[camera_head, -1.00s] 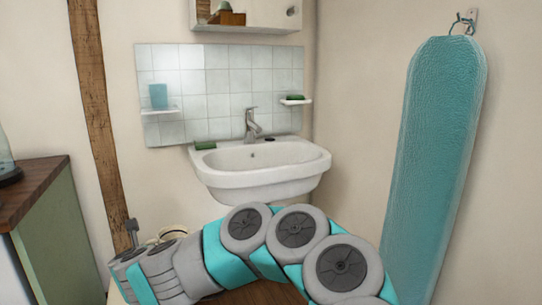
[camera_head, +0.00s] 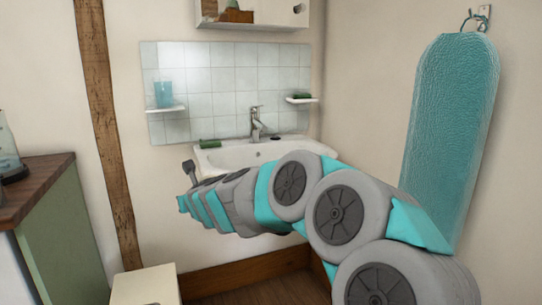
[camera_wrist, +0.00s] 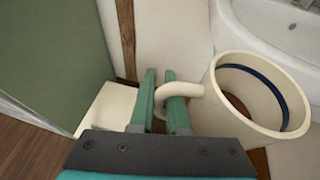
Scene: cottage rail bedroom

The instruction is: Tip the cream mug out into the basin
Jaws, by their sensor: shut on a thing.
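The cream mug (camera_wrist: 255,100) is at the right of the wrist view, its open mouth towards the camera. A dark blue band runs inside its rim, and a brown patch shows within; I cannot tell what it is. My gripper (camera_wrist: 160,80) is shut on the mug's handle, with a green finger on each side. The mug looks roughly upright, held in the air. The white basin (camera_head: 235,156) is on the far wall; its front is partly hidden behind my arm. Its rim (camera_wrist: 232,28) shows beyond the mug in the wrist view. The head view hides the mug and fingers.
A green cabinet with a wooden top (camera_head: 55,215) stands at left. A cream box-like stand (camera_head: 145,286) is low in front. A tap (camera_head: 256,125) rises behind the basin, with a green item (camera_head: 209,143) on its rim. A teal ironing board (camera_head: 450,130) hangs at right.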

